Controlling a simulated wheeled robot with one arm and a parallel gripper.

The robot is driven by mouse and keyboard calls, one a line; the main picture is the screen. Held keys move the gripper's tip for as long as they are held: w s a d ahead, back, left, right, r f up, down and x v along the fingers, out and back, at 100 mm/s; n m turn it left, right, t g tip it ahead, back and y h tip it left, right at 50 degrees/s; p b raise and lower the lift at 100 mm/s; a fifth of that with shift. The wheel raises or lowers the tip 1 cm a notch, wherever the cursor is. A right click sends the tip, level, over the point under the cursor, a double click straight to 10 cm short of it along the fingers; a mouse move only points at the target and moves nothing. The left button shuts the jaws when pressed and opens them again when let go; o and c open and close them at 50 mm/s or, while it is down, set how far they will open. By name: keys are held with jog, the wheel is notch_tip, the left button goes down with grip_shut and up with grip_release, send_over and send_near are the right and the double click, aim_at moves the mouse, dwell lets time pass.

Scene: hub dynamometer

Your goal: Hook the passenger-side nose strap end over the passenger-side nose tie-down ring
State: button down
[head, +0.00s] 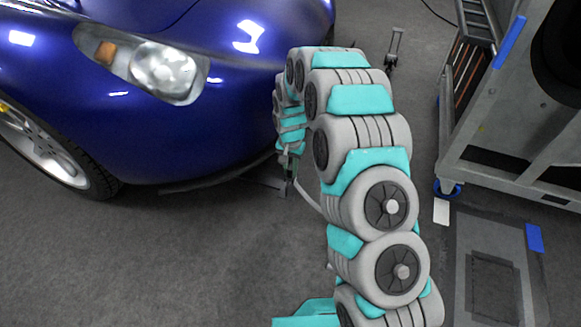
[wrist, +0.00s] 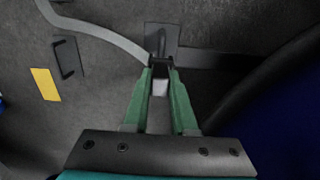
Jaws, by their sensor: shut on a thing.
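My gripper (wrist: 160,78) has its green fingers closed on the dark end piece of a grey strap (wrist: 105,30). The strap end (wrist: 161,64) sits between the fingertips, and the strap curves off to the upper left. Just beyond the fingertips is a dark floor plate (wrist: 153,30) with an upright dark piece, which looks like the tie-down ring. The strap end overlaps the plate's near edge in this view; I cannot tell whether it touches the ring. In the head view my gripper (head: 289,182) is low beside the car's nose, and the strap (head: 309,199) runs behind my arm.
The blue car (head: 200,70) is close on the left in the head view and on the right in the wrist view. A grey wheeled cart (head: 500,165) stands at the right. Another floor plate with a dark handle (wrist: 67,57) lies near a yellow marker (wrist: 45,84).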

jog(key=c, duration=0.6)
grip_release()
jog(key=shift+c, duration=0.2)
jog(key=shift+r, duration=0.1)
notch_tip(320, 180, up, 7)
jog(key=shift+r+p, duration=0.2)
jog(key=shift+p, duration=0.3)
jog(key=shift+r, duration=0.1)
